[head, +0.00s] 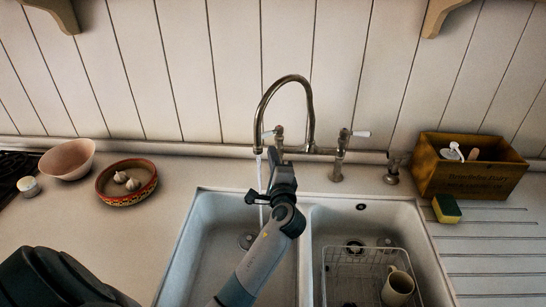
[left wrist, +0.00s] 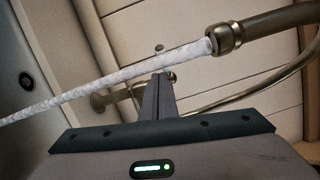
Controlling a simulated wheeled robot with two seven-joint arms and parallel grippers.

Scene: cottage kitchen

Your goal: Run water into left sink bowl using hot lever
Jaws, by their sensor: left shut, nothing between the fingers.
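The bridge tap (head: 309,105) has a tall curved spout over the sink. A thin stream of water (head: 259,178) falls from it into the left sink bowl (head: 215,240); the stream (left wrist: 110,82) and spout end (left wrist: 228,40) also show in the left wrist view. The left tap lever (head: 268,134) is white-tipped and points left. The right lever (head: 361,134) points right. My left gripper (head: 275,158) is shut and empty, just in front of the left valve; its fingers (left wrist: 158,98) are together in the left wrist view. Whether they touch the valve I cannot tell. My right gripper is out of view.
A wire rack (head: 345,262) with a mug (head: 397,286) sits in the right bowl. A wooden crate (head: 460,180) and a sponge (head: 446,208) stand at the right. A patterned dish (head: 112,197) with garlic and a pink bowl (head: 68,160) stand at the left.

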